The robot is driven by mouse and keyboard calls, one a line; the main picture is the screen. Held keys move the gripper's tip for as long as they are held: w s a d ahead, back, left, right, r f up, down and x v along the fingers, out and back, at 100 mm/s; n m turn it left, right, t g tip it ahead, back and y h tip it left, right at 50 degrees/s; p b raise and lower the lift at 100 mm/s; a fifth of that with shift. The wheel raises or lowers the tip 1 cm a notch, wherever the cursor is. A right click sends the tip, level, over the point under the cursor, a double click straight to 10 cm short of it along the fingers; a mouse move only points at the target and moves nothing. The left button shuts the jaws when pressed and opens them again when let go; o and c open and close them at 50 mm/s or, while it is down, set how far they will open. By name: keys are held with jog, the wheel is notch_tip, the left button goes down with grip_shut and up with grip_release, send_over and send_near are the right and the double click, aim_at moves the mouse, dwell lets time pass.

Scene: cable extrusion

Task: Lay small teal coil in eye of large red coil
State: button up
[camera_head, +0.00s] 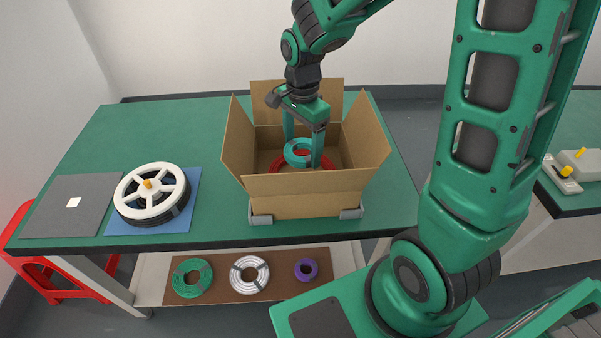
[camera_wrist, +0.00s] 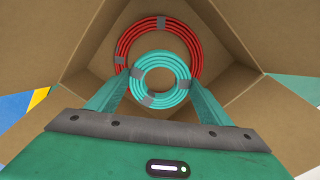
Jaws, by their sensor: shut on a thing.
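The small teal coil (camera_head: 296,152) is between the fingers of my gripper (camera_head: 303,158), inside the open cardboard box. In the wrist view the teal coil (camera_wrist: 149,92) has grey tape bands, and my gripper (camera_wrist: 157,95) is shut on its outer sides. The large red coil (camera_head: 331,158) lies in the box, and part of it is hidden by the box's front wall. In the wrist view the red coil (camera_wrist: 126,39) shows beyond the teal coil, which overlaps its near part and sits off its centre. The gap in height between them is hard to tell.
The cardboard box (camera_head: 310,205) stands on the green table (camera_head: 220,125) with its flaps spread out around my gripper. A white spool (camera_head: 152,191) on a blue mat and a grey mat lie to the left. Green, white and purple coils lie on the shelf below.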

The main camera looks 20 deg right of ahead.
notch_tip(320, 180, down, 8)
jog(key=shift+f, duration=0.25)
dwell(0.4)
jog(key=o, duration=0.8)
jog(key=shift+f, duration=0.1)
notch_tip(320, 180, up, 12)
dwell(0.4)
